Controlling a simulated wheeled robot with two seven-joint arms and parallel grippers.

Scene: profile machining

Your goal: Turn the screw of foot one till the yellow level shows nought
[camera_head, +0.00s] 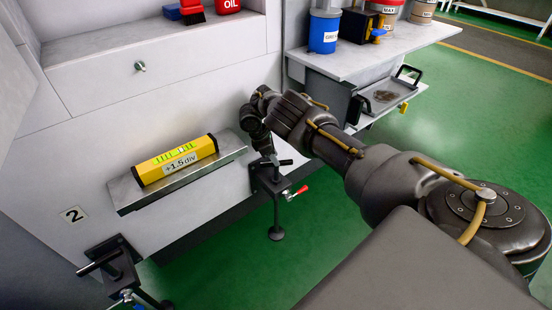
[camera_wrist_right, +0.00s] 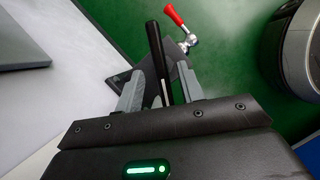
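The yellow level (camera_head: 177,160) lies on a grey ledge (camera_head: 130,196) on the machine's front. Its label reads +1.5 div, and its bubble sits in the green window on top. Foot one (camera_head: 272,183), a black bracket with a screw, a round pad and a red-knobbed lever, stands at the ledge's right end. My right gripper (camera_head: 267,156) is at its black cross bar (camera_head: 285,162). In the right wrist view the grey fingers (camera_wrist_right: 162,88) stand apart on either side of the black bar (camera_wrist_right: 155,50), with gaps showing. My left gripper is out of view.
Foot two (camera_head: 112,262) stands at the lower left below the 2 label (camera_head: 74,215). A side bench (camera_head: 375,62) with a blue container (camera_head: 323,33) and other cans is at the upper right. Green floor (camera_head: 230,270) is clear in front.

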